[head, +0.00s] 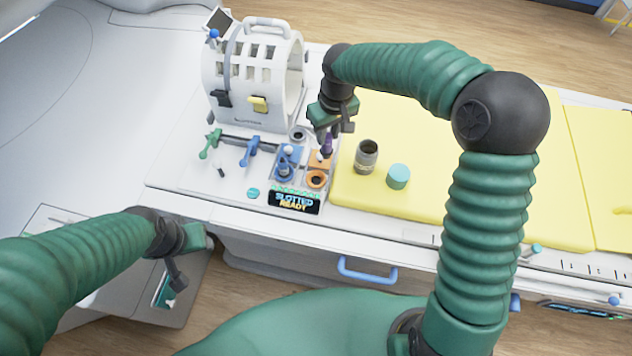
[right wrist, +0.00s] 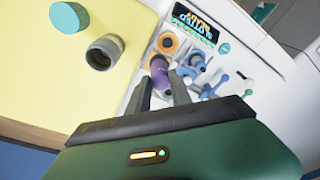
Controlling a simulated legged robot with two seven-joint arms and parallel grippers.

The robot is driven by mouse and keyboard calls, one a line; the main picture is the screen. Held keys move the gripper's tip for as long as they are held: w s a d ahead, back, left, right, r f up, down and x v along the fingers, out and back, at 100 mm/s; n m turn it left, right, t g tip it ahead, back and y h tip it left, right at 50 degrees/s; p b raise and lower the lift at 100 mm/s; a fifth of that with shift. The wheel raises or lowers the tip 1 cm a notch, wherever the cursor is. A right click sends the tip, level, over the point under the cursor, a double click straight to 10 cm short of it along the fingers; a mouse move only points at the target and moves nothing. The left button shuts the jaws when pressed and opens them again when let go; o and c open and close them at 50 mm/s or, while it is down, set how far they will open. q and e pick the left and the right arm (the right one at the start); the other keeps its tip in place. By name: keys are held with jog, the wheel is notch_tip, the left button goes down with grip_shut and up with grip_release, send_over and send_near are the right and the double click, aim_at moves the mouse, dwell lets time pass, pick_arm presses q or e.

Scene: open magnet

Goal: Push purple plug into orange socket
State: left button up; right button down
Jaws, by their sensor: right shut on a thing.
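The purple plug (head: 327,146) is held in my right gripper (head: 328,128), above the panel's orange area. In the right wrist view the purple plug (right wrist: 160,76) sits between the two fingers of the right gripper (right wrist: 160,92). The orange socket (head: 317,179) is a round ring at the panel's front right, nearer to me than the plug. It also shows in the right wrist view (right wrist: 168,42), beyond the plug and apart from it in the picture. The plug's lower end is partly hidden by the viewing angle. My left gripper (head: 182,258) is low at the left, away from the panel; its jaw opening is unclear.
A blue socket (head: 284,176) with a blue plug is left of the orange one. A display (head: 294,201) reads "SLOTTED READY". A white coil (head: 250,75) stands behind. A grey cup (head: 366,156) and teal cylinder (head: 398,176) stand on the yellow pad (head: 430,200) at right.

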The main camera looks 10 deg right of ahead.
jog(key=shift+s+a, duration=0.1)
jog(key=shift+a, duration=1.4)
notch_tip(320, 180, down, 10)
jog(key=b, duration=0.6)
jog(key=shift+d+f+b, duration=0.1)
jog(key=shift+f+b, duration=0.95)
jog(key=shift+f, duration=0.65)
jog(key=c, duration=1.1)
grip_release()
